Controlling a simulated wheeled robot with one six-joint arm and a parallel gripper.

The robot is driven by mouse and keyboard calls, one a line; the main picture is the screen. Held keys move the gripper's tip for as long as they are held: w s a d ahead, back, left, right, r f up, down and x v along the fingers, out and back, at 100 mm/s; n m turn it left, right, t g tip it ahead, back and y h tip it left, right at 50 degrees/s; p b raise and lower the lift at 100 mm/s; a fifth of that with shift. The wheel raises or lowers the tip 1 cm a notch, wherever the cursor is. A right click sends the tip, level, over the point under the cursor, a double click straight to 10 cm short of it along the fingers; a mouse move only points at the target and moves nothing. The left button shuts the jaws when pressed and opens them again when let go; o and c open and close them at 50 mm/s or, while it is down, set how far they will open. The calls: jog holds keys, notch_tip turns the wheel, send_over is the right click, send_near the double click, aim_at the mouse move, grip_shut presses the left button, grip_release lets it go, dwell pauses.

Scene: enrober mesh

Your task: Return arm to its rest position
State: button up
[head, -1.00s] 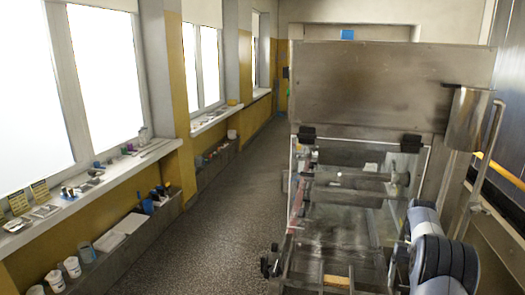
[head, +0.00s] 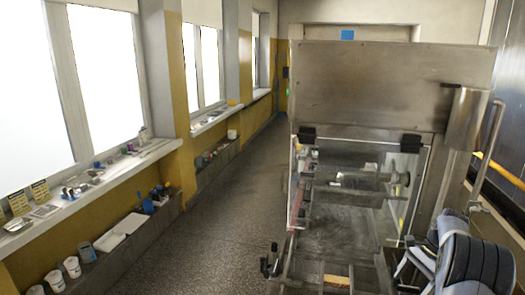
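My arm (head: 470,250) shows at the lower right of the head view, folded beside the right side of the enrober machine. Its blue-grey links and dark joint caps are in view. My gripper cannot be made out in this view. The enrober (head: 390,85) stands at the right with a large steel hood on top. Below the hood is a clear-walled frame with bars and rollers inside. The mesh inside the frame (head: 345,225) is hard to make out.
A grey speckled floor aisle (head: 225,220) runs clear to the left of the machine. A window sill (head: 90,190) with small items and a lower ledge with white cups (head: 72,266) line the left wall. A steel cylinder (head: 466,118) and vertical handle are at the right.

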jog(key=m+t, duration=0.2)
jog(key=m, duration=0.3)
jog(key=shift+s, duration=0.15)
jog(key=shift+d+r, duration=0.1)
jog(key=shift+r, duration=0.2)
jog(key=shift+b+v, duration=0.35)
jog(key=shift+v, duration=0.75)
